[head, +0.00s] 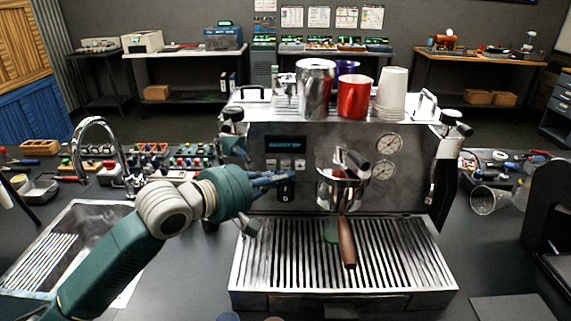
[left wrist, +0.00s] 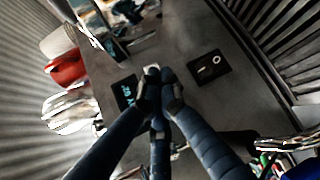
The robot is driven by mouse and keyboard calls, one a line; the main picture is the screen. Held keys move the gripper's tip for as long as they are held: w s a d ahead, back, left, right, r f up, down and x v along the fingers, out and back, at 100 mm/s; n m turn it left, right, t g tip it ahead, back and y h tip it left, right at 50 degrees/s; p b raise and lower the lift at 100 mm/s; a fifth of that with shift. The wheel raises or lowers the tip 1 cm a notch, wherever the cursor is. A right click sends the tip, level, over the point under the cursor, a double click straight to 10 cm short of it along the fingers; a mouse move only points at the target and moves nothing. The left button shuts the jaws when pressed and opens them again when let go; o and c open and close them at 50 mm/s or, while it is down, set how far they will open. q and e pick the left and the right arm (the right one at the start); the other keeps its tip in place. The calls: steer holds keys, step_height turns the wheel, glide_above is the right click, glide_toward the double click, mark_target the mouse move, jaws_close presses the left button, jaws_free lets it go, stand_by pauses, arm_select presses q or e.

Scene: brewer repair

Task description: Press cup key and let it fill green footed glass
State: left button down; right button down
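The steel espresso machine (head: 340,150) stands in the middle of the counter. Its front has a lit display (head: 285,143) with small light keys (head: 299,164) below it. My left gripper (head: 290,177) is at this panel, just under the keys. In the left wrist view, its fingers (left wrist: 161,76) are together and empty, with the tips at or very near a pale key (left wrist: 151,68) beside the display (left wrist: 125,91). Contact cannot be told. A green glass (head: 331,232) stands on the drip tray under the portafilter (head: 346,235), partly hidden by its handle. My right gripper is not in view.
A slotted drip tray (head: 400,262) juts out in front. A steel pitcher (head: 315,88), red cup (head: 354,97) and stacked white cups (head: 391,92) stand on top of the machine. A sink (head: 75,240) lies left, a clear glass (head: 488,200) lies right.

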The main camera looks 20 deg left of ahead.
arm_select(q)
steer(key=shift+w, duration=0.2)
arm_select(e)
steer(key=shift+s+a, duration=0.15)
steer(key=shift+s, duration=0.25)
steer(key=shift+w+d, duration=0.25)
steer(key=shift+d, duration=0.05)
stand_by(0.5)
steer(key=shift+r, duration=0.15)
arm_select(q)
steer(key=shift+w+a+r+p, duration=0.15)
steer(key=shift+w+p, duration=0.15)
steer(key=shift+p, duration=0.3)
steer(key=shift+w, duration=0.1)
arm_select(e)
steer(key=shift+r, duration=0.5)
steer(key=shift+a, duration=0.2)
